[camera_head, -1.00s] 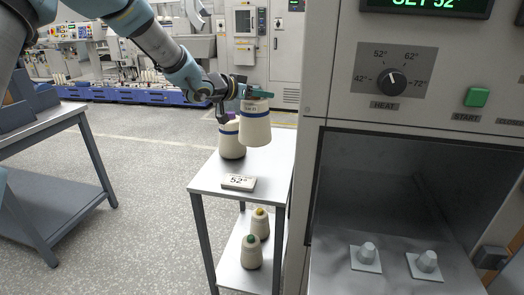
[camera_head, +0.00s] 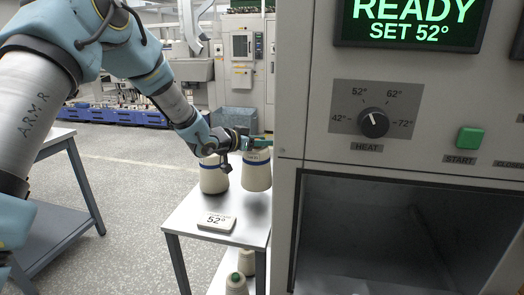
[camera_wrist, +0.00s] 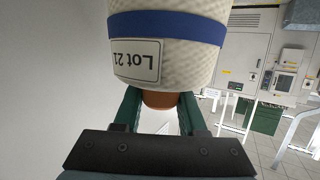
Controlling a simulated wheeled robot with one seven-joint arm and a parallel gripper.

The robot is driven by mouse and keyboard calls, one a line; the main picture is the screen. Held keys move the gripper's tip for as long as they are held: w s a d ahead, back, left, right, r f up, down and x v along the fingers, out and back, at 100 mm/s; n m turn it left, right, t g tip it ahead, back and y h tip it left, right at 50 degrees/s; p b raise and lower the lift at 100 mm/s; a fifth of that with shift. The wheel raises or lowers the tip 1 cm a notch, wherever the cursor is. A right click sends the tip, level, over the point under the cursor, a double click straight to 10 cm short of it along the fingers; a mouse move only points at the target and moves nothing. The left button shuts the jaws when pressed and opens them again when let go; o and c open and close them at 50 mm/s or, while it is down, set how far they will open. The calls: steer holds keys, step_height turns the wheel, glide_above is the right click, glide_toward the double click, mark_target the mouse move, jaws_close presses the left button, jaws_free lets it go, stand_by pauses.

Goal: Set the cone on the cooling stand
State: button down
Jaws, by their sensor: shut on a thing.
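A cream cone (camera_head: 257,171) with a blue band is in my gripper (camera_head: 258,141), at the right side of a small light-topped table (camera_head: 190,217) beside the machine. In the wrist view the cone (camera_wrist: 180,70) has a "Lot 21" label, and its brown tube end sits between the green fingers of my gripper (camera_wrist: 160,108). A second cream cone (camera_head: 213,178) with a blue band stands on the table just left of it. I cannot tell whether the held cone touches the tabletop. No stand is labelled as the cooling stand.
Small cones (camera_head: 237,284) stand on the lower shelf. The machine (camera_head: 300,120) rises close on the right, with an open chamber (camera_head: 390,235); its display (camera_head: 411,24) reads READY, SET 52°.

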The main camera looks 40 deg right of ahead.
steer(key=shift+f+p, duration=0.35)
steer(key=shift+f, duration=1.25)
steer(key=shift+c, duration=2.3)
jaws_free()
